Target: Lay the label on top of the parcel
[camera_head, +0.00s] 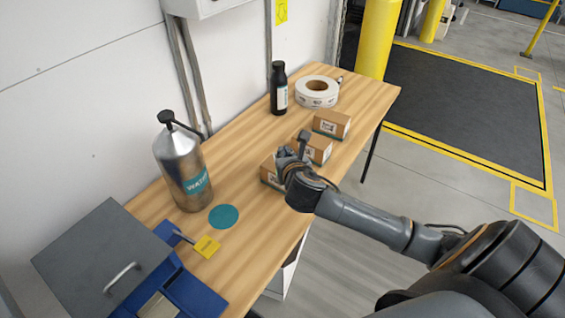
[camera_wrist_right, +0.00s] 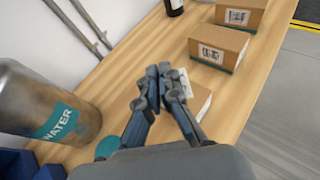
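Three brown cardboard boxes stand in a row on the bench. The nearest parcel (camera_head: 269,171) is partly hidden by my right gripper (camera_head: 297,157); its brown top also shows in the right wrist view (camera_wrist_right: 200,100). In that view my right gripper (camera_wrist_right: 164,76) is over the nearest parcel's left side, its fingertips close together. A small white piece (camera_wrist_right: 184,83), perhaps the label, shows just beside the right fingertip. I cannot tell whether it is held or lies on the parcel. My left gripper is out of view.
The middle box (camera_head: 318,149) and far box (camera_head: 331,124) stand behind.

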